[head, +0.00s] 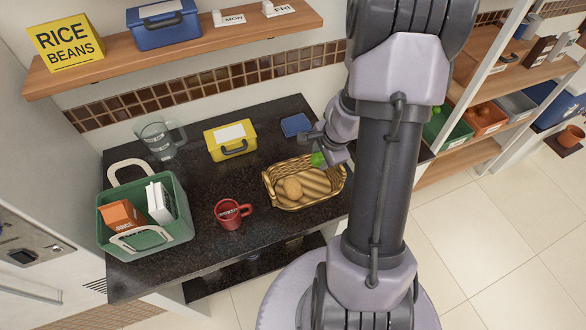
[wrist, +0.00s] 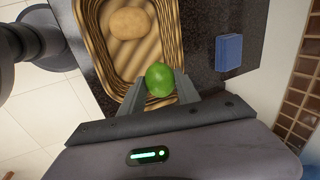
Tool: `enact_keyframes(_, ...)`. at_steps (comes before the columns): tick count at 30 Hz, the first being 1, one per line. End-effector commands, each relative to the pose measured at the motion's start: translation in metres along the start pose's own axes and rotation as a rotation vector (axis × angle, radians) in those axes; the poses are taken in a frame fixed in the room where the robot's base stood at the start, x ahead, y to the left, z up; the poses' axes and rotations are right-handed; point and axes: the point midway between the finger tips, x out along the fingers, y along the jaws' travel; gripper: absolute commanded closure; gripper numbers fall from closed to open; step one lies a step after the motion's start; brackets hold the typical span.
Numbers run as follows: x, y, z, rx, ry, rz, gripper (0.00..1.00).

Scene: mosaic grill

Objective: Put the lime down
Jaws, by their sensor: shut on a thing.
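The green lime (wrist: 159,79) is between the two fingertips of my gripper (wrist: 160,92) in the wrist view. My gripper is shut on it. In the head view the lime (head: 317,159) shows at the back right edge of a wicker basket (head: 272,198), beside my gripper (head: 322,150). In the wrist view the lime overlaps the near end of the basket (wrist: 171,30). I cannot tell whether it touches the basket. A brown potato (head: 292,188) lies in the basket, and it also shows in the wrist view (wrist: 129,22).
A blue box (head: 296,124) lies behind the basket on the dark counter (head: 185,195). A yellow box (head: 230,139), a red mug (head: 231,213), a glass pitcher (head: 157,138) and a green basket (head: 172,238) stand to the left. A shelf (head: 200,45) hangs above.

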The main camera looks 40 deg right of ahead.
Motion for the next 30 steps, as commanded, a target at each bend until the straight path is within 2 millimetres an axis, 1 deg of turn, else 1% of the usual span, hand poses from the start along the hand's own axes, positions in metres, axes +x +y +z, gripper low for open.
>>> enact_keyframes(1, 0.023, 0.009, 0.0, 0.003, -0.001, 0.003, 1.0)
enact_keyframes(3, 0.042, 0.015, 0.0, 0.001, -0.001, 0.003, 1.0)
enact_keyframes(8, 0.062, 0.022, 0.0, 0.0, -0.001, 0.002, 1.0)
enact_keyframes(13, 0.092, 0.032, 0.0, -0.001, -0.001, 0.002, 1.0)
enact_keyframes(14, 0.093, 0.033, 0.0, -0.002, -0.001, 0.002, 1.0)
enact_keyframes(19, 0.088, 0.031, 0.0, -0.002, -0.001, 0.002, 1.0)
enact_keyframes(24, 0.092, 0.032, 0.0, -0.003, -0.001, 0.001, 1.0)
enact_keyframes(25, 0.091, 0.032, 0.0, -0.003, -0.001, 0.002, 0.56)
enact_keyframes(27, 0.09, 0.032, 0.0, -0.003, -0.001, 0.002, 0.42)
enact_keyframes(28, 0.09, 0.032, 0.0, -0.003, -0.001, 0.001, 0.4)
enact_keyframes(30, 0.09, 0.032, 0.0, -0.003, -0.001, 0.002, 0.4)
